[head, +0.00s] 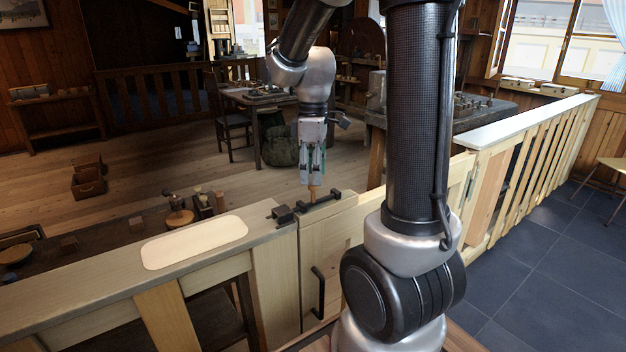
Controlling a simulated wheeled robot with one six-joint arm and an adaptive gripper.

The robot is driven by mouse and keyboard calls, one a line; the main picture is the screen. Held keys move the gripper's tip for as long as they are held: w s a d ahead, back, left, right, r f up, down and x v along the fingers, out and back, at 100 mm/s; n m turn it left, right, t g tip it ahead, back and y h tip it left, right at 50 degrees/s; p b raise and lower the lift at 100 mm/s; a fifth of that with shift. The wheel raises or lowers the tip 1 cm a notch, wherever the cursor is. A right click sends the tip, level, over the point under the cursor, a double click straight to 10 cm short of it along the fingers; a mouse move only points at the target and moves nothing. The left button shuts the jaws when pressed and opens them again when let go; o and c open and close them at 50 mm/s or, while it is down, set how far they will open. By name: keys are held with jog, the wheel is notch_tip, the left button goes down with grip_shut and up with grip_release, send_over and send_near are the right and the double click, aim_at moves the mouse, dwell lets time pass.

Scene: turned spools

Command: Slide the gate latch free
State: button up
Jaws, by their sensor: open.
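The gate (330,238) is pale wood with a black upright pull handle (318,292) on its face. A dark latch (325,199) lies along the gate's top edge, with a small tan knob (313,193) standing up from it. A dark block-shaped keeper (283,215) sits on the neighbouring post, just left of the latch. I cannot tell whether the bolt reaches into it. My gripper (313,182) points straight down over the latch, open, its fingertips at the knob's top. I cannot tell whether they touch the knob.
A wooden counter rail (105,283) with a cream pad (195,243) runs left of the gate. A slatted fence (535,160) with a white top runs right. My arm hides the gate's right part. Open plank floor (150,165) lies beyond, with a wooden crate (88,180).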

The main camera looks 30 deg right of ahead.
jog(key=shift+f, duration=1.35)
grip_shut()
jog(key=shift+d, duration=2.4)
grip_release()
jog(key=shift+d, duration=0.15)
